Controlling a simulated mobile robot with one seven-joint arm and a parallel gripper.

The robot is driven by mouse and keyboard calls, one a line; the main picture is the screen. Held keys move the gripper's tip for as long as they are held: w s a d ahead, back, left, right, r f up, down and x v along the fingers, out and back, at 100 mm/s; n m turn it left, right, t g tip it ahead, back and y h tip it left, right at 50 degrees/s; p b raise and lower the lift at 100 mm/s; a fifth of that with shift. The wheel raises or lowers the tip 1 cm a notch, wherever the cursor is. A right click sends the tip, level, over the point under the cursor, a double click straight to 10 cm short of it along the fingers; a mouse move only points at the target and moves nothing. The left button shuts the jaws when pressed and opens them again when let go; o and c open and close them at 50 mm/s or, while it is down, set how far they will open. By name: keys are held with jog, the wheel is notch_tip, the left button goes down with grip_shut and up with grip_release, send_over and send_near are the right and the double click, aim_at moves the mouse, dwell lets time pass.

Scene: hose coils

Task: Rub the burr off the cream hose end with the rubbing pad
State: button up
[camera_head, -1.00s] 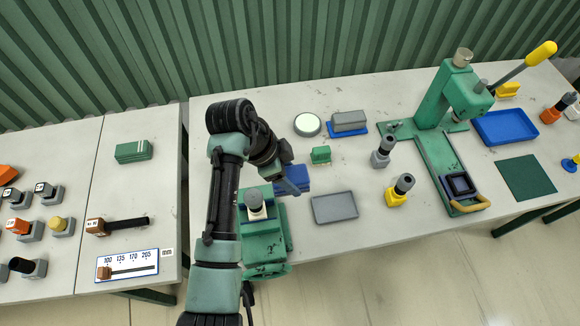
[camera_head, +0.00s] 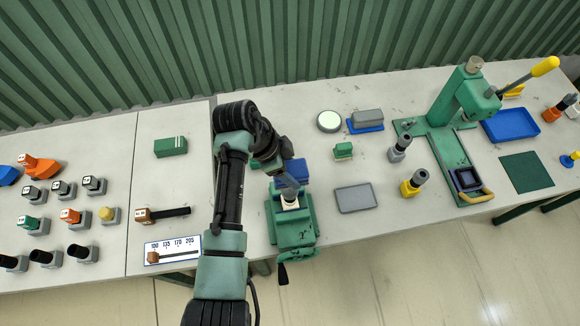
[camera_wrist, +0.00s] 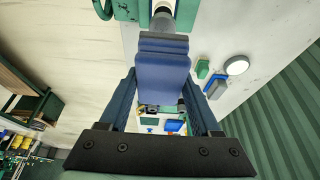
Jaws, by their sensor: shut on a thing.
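My gripper (camera_head: 288,178) is shut on a blue block, which I take to be the rubbing pad (camera_head: 298,170). In the wrist view the pad (camera_wrist: 162,72) fills the space between the two fingers (camera_wrist: 160,95). A green vise (camera_head: 293,228) stands at the table's front edge, below my gripper. A cream piece with a grey top, seemingly the hose end (camera_head: 290,204), stands upright in it, partly hidden by my gripper. In the wrist view a grey-white cylinder (camera_wrist: 163,8) shows just beyond the pad; I cannot tell whether they touch. The burr cannot be made out.
A grey tray (camera_head: 356,198), a small green block (camera_head: 343,150) and a round white-topped disc (camera_head: 329,121) lie right of the vise. A green press (camera_head: 450,115) stands further right. Bare table surrounds the tray.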

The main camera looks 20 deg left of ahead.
jog(key=shift+f, duration=0.1)
notch_tip(320, 180, down, 5)
jog(key=b, duration=0.4)
dwell(0.9)
jog(key=shift+s+d+p, duration=0.25)
jog(key=shift+s+p, duration=0.2)
jog(key=shift+p, duration=0.15)
jog(key=shift+s+d+p, duration=0.7)
jog(key=shift+s+p, duration=0.2)
jog(key=shift+s, duration=0.15)
jog(key=shift+f+b, duration=0.75)
jog(key=shift+f, duration=0.15)
dwell(0.5)
